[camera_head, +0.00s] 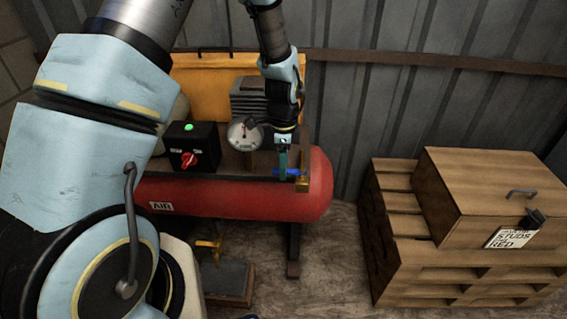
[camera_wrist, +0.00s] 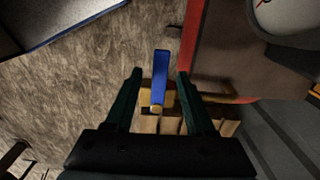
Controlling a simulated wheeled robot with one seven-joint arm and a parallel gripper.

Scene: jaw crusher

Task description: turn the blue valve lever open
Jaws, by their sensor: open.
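The blue valve lever (camera_head: 289,172) sits on a brass fitting (camera_head: 303,184) at the right end of the red air tank (camera_head: 240,197). In the wrist view the blue lever (camera_wrist: 160,78) lies between the two dark green fingers of my gripper (camera_wrist: 154,78), with a gap on each side. The brass valve body (camera_wrist: 150,98) shows below and beside the lever. In the head view my gripper (camera_head: 282,163) reaches down from above at the lever's left end. It is open and holds nothing.
A black control box (camera_head: 196,148) with a green button and red knob and a round gauge (camera_head: 243,135) sit left of my gripper. A wooden box (camera_head: 480,190) on pallets (camera_head: 400,215) stands at right. A corrugated wall (camera_head: 430,90) is behind.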

